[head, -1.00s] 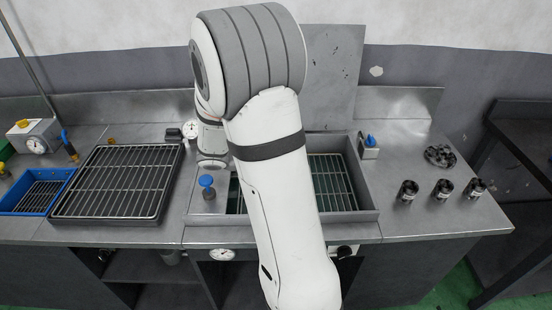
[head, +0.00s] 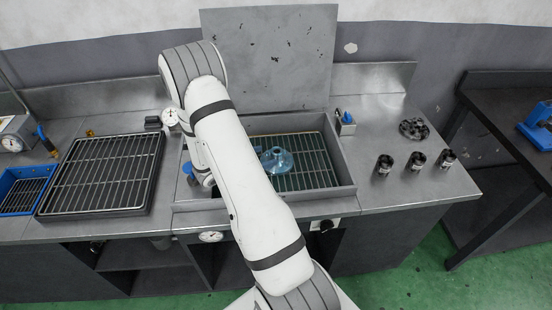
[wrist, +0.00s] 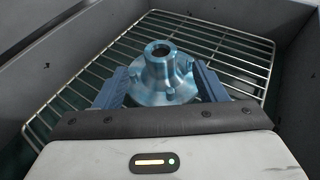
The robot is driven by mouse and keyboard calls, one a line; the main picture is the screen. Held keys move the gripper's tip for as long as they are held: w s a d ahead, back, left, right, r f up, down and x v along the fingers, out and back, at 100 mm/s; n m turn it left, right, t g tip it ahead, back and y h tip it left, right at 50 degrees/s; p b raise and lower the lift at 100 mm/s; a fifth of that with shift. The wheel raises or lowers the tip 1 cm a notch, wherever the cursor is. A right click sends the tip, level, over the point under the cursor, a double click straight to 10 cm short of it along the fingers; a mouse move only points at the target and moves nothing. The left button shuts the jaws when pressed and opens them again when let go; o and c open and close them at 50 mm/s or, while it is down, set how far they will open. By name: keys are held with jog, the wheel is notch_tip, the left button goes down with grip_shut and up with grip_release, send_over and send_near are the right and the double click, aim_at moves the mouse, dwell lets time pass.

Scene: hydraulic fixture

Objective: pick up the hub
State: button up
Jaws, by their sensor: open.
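The hub (head: 277,160) is a bluish metal part with a wide round flange and a raised hollow neck. It stands upright on the wire rack (head: 312,165) inside the open basin (head: 345,178). In the wrist view the hub (wrist: 162,75) lies between the two blue fingers of my gripper (wrist: 163,88), one on each side of its flange. The gripper is open. I cannot tell whether either finger touches the hub. In the head view my arm hides the gripper and the left part of the basin.
A dark tray with a wire grid (head: 102,173) and a blue basket (head: 22,192) stand to the left. Several dark cylinders (head: 416,162) and a dark round part (head: 414,129) stand on the bench at right.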

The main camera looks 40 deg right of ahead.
aim_at(273, 153)
jog(key=p+x, duration=0.1)
jog(key=x, duration=0.5)
jog(key=shift+d+p, duration=0.3)
jog(key=shift+d, duration=0.05)
grip_shut()
dwell(0.4)
